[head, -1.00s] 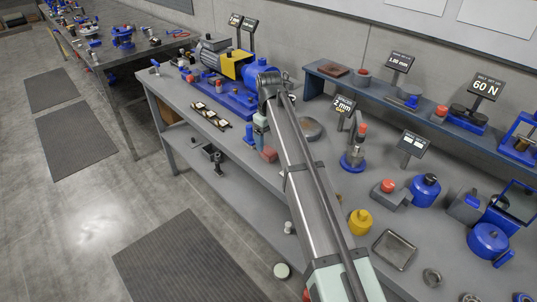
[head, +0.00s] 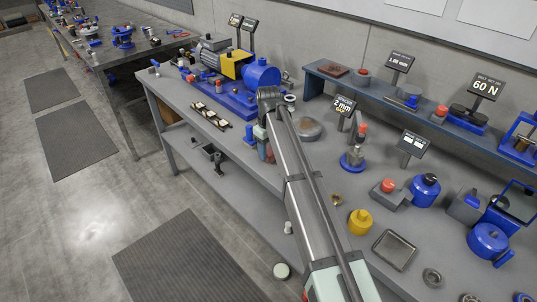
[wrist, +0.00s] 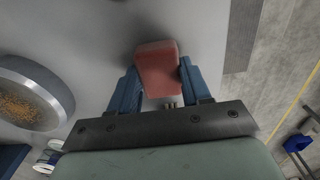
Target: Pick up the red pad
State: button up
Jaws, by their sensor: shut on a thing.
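The red pad (wrist: 157,68) is a small reddish block between the two blue fingers of my gripper (wrist: 160,85) in the wrist view. The fingers are closed on its sides. A soft dark shadow lies on the grey bench top beside it; whether the pad touches the bench is hard to tell. In the head view my gripper (head: 263,146) is by the front edge of the bench, and a little of the red pad (head: 269,155) shows beside my arm, which hides the rest.
A round metal dish with brown grains (wrist: 30,97) is left of my gripper in the wrist view. The grey bench (head: 345,185) has its front edge close by. A blue pump with a yellow part (head: 238,64) stands behind. A yellow pot (head: 360,222) and metal tray (head: 394,249) are nearer.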

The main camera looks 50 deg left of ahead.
aim_at(269, 150)
jog(key=c, duration=0.4)
jog(key=shift+r, duration=5.05)
